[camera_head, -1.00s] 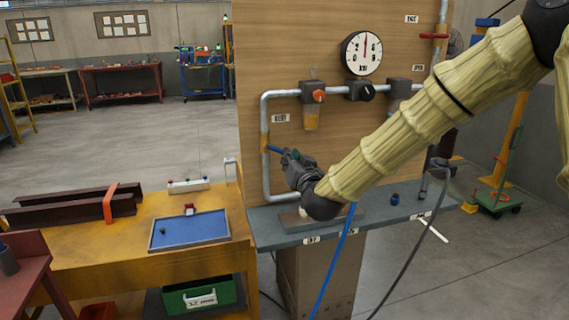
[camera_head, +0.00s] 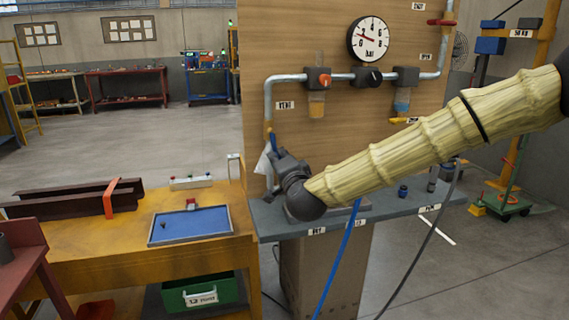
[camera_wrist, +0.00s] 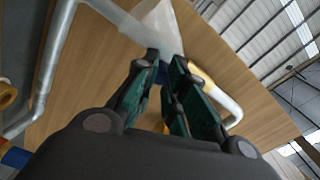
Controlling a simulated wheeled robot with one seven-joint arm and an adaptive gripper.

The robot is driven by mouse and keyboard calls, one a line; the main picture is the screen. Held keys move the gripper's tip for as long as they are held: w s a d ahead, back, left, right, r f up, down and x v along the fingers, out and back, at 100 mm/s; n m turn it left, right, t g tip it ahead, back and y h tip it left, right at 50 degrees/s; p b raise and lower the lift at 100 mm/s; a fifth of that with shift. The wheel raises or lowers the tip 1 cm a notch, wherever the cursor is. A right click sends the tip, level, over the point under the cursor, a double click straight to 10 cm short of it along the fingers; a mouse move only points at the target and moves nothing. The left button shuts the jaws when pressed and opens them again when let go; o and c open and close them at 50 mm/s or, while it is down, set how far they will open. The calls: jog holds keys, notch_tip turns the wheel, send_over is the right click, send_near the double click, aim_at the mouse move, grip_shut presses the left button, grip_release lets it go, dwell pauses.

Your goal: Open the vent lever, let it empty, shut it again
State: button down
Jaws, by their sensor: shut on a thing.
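The blue vent lever (camera_head: 273,139) is on the left vertical pipe of the wooden panel and stands nearly upright along the pipe. My gripper (camera_head: 276,153) is shut on it; in the wrist view my gripper's green-padded fingers (camera_wrist: 168,68) close around the lever, mostly hiding it. A pale white plume (camera_head: 263,163) spreads beside the valve at the pipe, and it also shows in the wrist view (camera_wrist: 156,25). The round gauge (camera_head: 368,39) on the panel has its needle pointing left and slightly up.
The pipe (camera_head: 268,105) runs up and across the panel (camera_head: 300,45) past an orange knob (camera_head: 324,79) and a black knob (camera_head: 375,77). A grey shelf (camera_head: 385,207) lies below. A yellow bench (camera_head: 90,255) with a blue tray (camera_head: 205,224) stands at left.

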jog(key=shift+s+a+f+m+b, duration=0.2)
jog(key=shift+a+m+b, duration=0.3)
jog(key=shift+m, duration=0.5)
jog(key=shift+a, duration=0.1)
jog(key=c, duration=1.4)
grip_release()
jog(key=shift+w, duration=0.1)
jog(key=shift+a+r, duration=0.1)
jog(key=shift+r, duration=0.05)
jog(key=v, duration=1.2)
